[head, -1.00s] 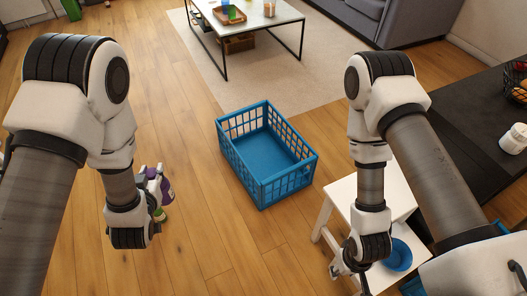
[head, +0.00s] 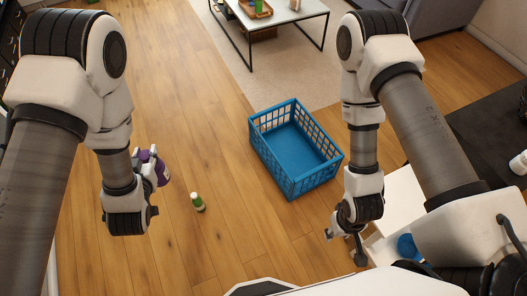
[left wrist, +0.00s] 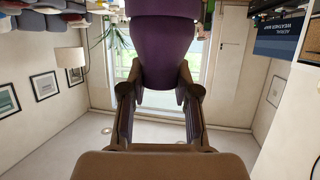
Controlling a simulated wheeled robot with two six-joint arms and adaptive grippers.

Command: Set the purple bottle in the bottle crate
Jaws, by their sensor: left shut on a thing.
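The purple bottle (head: 164,172) is in my left gripper (head: 151,163), which is shut on it above the wooden floor; my arm and fingers hide part of it. In the left wrist view the purple bottle (left wrist: 167,48) sits between the two fingers of the left gripper (left wrist: 160,92). The blue bottle crate (head: 312,183) stands on the floor to the right of the left gripper, well apart from it. Its inside looks empty. My right gripper (head: 345,245) is at the white stool, its fingers apart with nothing between them.
A small green and white bottle (head: 197,202) stands on the floor between the left gripper and the crate. A white stool (head: 400,205) with a blue bowl (head: 408,248) is at the right. A coffee table (head: 285,17) stands on the rug behind. Open floor lies left of the crate.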

